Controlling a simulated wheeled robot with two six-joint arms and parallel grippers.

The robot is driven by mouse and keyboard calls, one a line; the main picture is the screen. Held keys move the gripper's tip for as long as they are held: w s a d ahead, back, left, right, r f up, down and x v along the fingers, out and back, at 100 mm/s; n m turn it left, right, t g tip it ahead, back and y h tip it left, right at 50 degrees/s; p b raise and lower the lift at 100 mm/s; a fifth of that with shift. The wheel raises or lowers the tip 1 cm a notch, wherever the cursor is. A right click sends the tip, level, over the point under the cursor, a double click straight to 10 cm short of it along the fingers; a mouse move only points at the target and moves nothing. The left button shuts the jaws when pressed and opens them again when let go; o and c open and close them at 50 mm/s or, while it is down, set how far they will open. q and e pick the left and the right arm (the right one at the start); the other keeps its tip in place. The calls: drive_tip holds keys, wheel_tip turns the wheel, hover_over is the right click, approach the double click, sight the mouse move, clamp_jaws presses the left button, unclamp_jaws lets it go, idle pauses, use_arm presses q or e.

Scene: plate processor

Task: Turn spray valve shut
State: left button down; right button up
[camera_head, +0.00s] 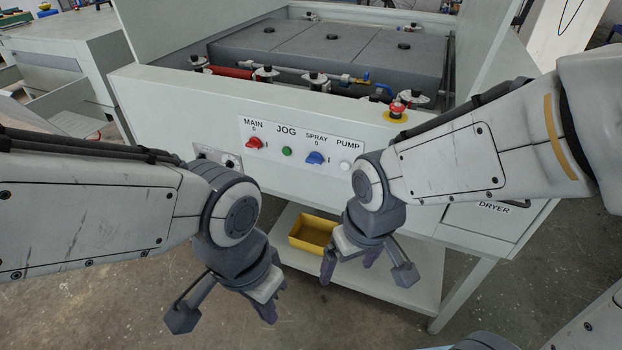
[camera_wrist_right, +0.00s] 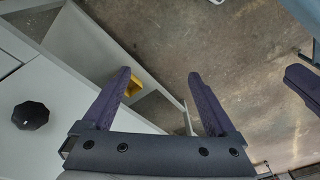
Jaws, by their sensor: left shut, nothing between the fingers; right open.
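The machine's front panel (camera_head: 300,149) carries a blue knob (camera_head: 315,158) under the label SPRAY. My right gripper (camera_head: 348,264) is open and empty, below and to the right of the blue knob, pointing down. Its spread fingers also show in the right wrist view (camera_wrist_right: 158,78). My left gripper (camera_head: 274,304) is shut and empty, lower left of the panel. Neither gripper touches a control.
A red MAIN knob (camera_head: 254,143), green JOG button (camera_head: 287,151) and white PUMP button (camera_head: 345,166) flank the blue knob. A red emergency button (camera_head: 397,109) sits on the ledge. A yellow bin (camera_head: 313,232) stands on the lower shelf. A black knob (camera_wrist_right: 30,115) shows in the right wrist view.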

drive_tip(key=w+d+f+m+t+b, duration=0.25)
drive_tip(key=w+f+b, duration=0.55)
drive_tip(key=f, duration=0.5)
drive_tip(key=m+t+h+b, duration=0.4)
drive_tip(key=m+t+h, duration=0.3)
drive_tip(key=t+h, duration=0.65)
approach(314, 160)
use_arm(q)
wheel_tip(314, 160, down, 14)
use_arm(e)
drive_tip(key=w+d+t, duration=0.1)
drive_tip(key=w, duration=0.1)
drive_tip(key=w+d+r+t+y, duration=0.1)
drive_tip(key=w+d, duration=0.1)
drive_tip(key=w+d+t+y, duration=0.1)
drive_tip(key=w, duration=0.1)
drive_tip(key=shift+w+d+r+y, duration=0.25)
drive_tip(key=shift+d+r, duration=0.1)
drive_tip(key=shift+d, duration=0.05)
use_arm(q)
drive_tip(key=shift+f, duration=0.1)
use_arm(e)
drive_tip(key=c, duration=1.4)
use_arm(q)
drive_tip(key=shift+p, duration=0.3)
use_arm(e)
drive_tip(key=shift+o, duration=0.2)
drive_tip(key=shift+n, duration=0.25)
